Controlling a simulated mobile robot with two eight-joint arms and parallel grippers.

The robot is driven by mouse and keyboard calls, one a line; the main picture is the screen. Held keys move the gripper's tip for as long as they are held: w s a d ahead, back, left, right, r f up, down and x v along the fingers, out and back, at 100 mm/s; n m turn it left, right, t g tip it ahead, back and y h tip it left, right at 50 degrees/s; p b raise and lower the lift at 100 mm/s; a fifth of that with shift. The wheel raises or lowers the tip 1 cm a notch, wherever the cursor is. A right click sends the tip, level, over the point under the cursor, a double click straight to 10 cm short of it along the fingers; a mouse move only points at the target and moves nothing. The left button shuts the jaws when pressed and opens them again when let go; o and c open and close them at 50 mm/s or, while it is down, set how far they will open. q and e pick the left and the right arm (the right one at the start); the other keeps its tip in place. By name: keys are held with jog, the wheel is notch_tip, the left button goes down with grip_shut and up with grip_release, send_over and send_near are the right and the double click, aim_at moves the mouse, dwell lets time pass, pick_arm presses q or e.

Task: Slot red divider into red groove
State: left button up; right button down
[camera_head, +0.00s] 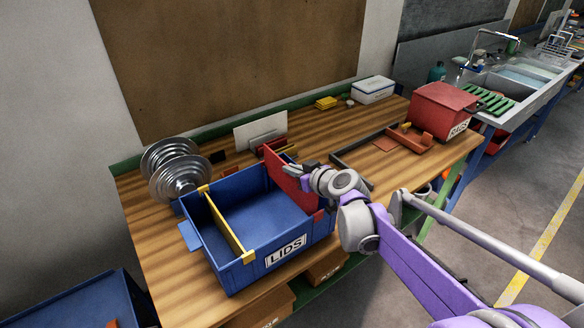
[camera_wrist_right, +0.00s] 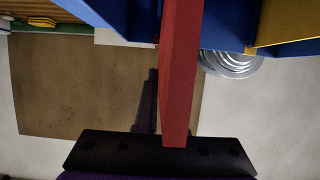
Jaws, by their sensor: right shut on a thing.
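The red divider (camera_head: 289,184) is a flat red panel standing on edge at the right part of the blue LIDS box (camera_head: 222,275). My right gripper (camera_head: 298,169) is shut on the divider's upper edge. In the right wrist view the divider (camera_wrist_right: 179,75) runs from the dark gripper part up toward the blue box (camera_wrist_right: 225,25). A small red piece on the box's front wall (camera_head: 318,215) looks like one end of the red groove. The divider's lower edge is hidden, so I cannot tell whether it is in the groove. My left gripper is not in view.
A yellow divider (camera_head: 228,225) spans the box at left. Metal lids (camera_head: 177,172) stand behind its left side. A white panel (camera_head: 260,132) stands behind the box. A red RAGS box (camera_head: 440,108) and an orange tray (camera_head: 423,140) lie to the right.

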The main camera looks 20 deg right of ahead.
aim_at(315, 202)
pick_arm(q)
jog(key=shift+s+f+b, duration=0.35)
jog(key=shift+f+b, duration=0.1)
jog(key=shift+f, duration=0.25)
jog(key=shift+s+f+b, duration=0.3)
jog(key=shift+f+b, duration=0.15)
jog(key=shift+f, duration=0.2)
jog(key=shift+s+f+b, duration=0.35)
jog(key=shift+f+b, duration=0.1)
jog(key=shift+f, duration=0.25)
pick_arm(e)
jog(key=shift+f, duration=4.1)
jog(key=c, duration=0.9)
grip_release()
jog(key=v, duration=1.1)
jog(key=shift+w+p, duration=0.1)
jog(key=shift+p, duration=0.25)
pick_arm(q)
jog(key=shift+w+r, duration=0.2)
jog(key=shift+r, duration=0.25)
